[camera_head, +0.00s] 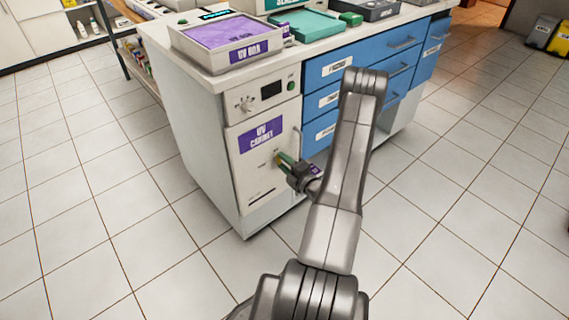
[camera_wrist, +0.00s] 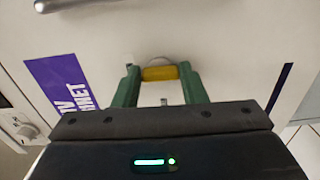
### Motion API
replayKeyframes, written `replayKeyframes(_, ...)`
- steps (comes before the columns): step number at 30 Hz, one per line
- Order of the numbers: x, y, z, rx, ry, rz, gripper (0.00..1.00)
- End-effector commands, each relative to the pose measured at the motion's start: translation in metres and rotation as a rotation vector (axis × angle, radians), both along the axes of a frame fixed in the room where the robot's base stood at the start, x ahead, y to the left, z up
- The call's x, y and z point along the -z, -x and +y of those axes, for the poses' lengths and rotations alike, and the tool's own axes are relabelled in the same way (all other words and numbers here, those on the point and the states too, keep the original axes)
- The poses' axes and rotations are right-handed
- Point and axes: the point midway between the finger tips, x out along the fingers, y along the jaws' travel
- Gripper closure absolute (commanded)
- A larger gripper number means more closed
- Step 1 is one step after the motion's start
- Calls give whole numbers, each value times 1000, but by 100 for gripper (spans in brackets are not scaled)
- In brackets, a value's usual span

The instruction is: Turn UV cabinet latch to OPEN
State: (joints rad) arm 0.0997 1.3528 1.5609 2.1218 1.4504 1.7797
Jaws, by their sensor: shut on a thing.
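The white UV cabinet (camera_head: 243,203) has a purple "UV CABINET" label (camera_head: 255,134) on its door; part of the label (camera_wrist: 62,85) also shows in the wrist view. The small yellow latch (camera_wrist: 159,73) is on the door front, in front of a round pale base. My gripper (camera_head: 281,158) reaches the door below and right of the label. Its green fingers (camera_wrist: 160,87) are shut on the latch, one at each end of it. In the head view the fingers mostly hide the latch. I cannot read any OPEN mark.
A control panel with a knob (camera_head: 245,104) and a dark display sits above the door. A vertical door handle (camera_head: 297,142) is right of the latch. Blue drawers (camera_head: 340,66) stand further right. A "UV BOX" tray (camera_head: 232,57) is on top. The tiled floor in front is clear.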

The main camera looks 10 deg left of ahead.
Motion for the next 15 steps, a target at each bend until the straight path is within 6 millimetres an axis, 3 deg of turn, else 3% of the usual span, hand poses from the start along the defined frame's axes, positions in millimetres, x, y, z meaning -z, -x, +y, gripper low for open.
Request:
replayKeyframes(1,1,0,0,1,0,2,85)
replayKeyframes(2,1,0,0,1,0,2,60)
replayKeyframes(5,0,0,0,1,0,1,40)
replayKeyframes(15,0,1,-2,1,0,1,40)
